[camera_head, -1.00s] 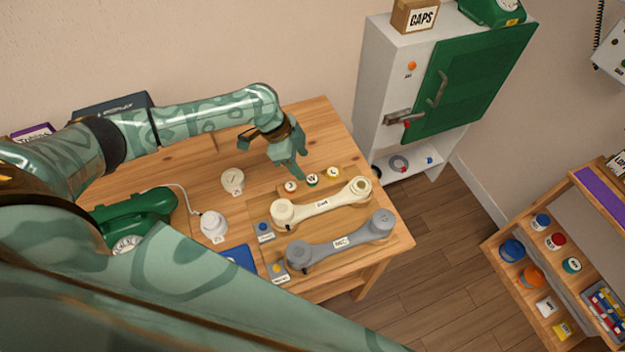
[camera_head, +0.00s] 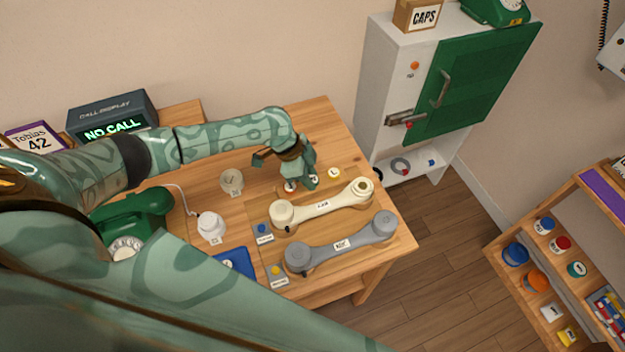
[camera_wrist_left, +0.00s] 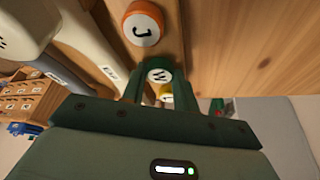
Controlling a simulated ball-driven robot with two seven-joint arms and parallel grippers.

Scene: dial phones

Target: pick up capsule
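Three small round capsules sit in a row on the wooden table (camera_head: 330,120): an orange-rimmed J capsule (camera_head: 290,186), a green-rimmed W capsule (camera_wrist_left: 160,75) and a yellow L capsule (camera_head: 334,172). In the head view my left gripper (camera_head: 309,182) is low over the row, at the W capsule, mostly covering it. In the left wrist view the W capsule shows between the fingers, which look apart; I cannot tell whether they touch it. The J capsule (camera_wrist_left: 143,25) stands clear of the fingers, and a yellow capsule (camera_wrist_left: 166,92) shows behind W. My right gripper is out of view.
A cream handset (camera_head: 322,205) and a grey handset (camera_head: 340,245) lie just in front of the capsules. A white cup-like piece (camera_head: 231,182) and a green dial phone (camera_head: 135,220) stand to the left. A white cabinet (camera_head: 385,80) stands behind right.

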